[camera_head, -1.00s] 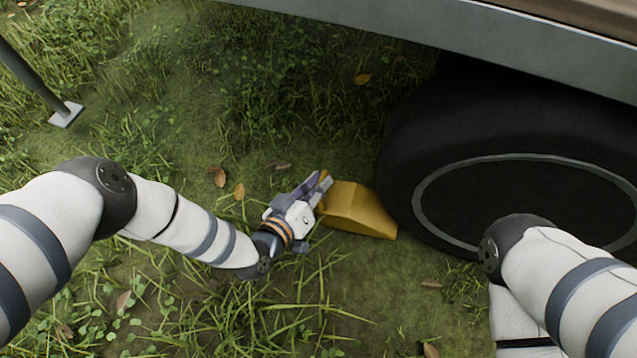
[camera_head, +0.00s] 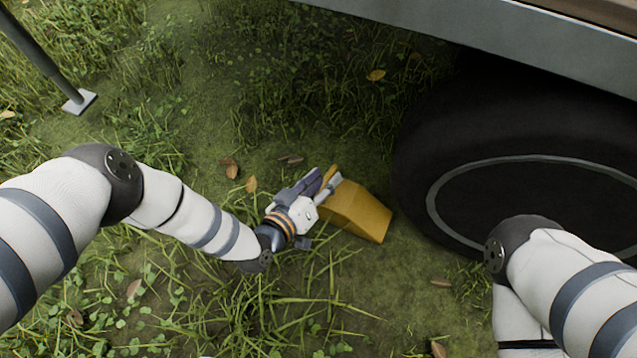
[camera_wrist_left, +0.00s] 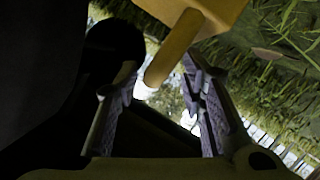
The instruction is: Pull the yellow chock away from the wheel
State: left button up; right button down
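The yellow chock (camera_head: 357,211) lies on the grass to the left of the dark wheel (camera_head: 425,150), with a narrow strip of ground showing between them. Its block is turned at an angle to the tyre. My left gripper (camera_head: 325,183) is at the chock's left end, with its fingers on either side of the handle.
The vehicle's grey side edge (camera_head: 480,35) overhangs the wheel at the top right. A dark post with a pale foot plate (camera_head: 80,101) stands at the upper left. Grass and a few fallen leaves (camera_head: 251,185) cover the ground, and the area left of the chock is open.

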pick_arm(q)
jog(key=v, duration=1.2)
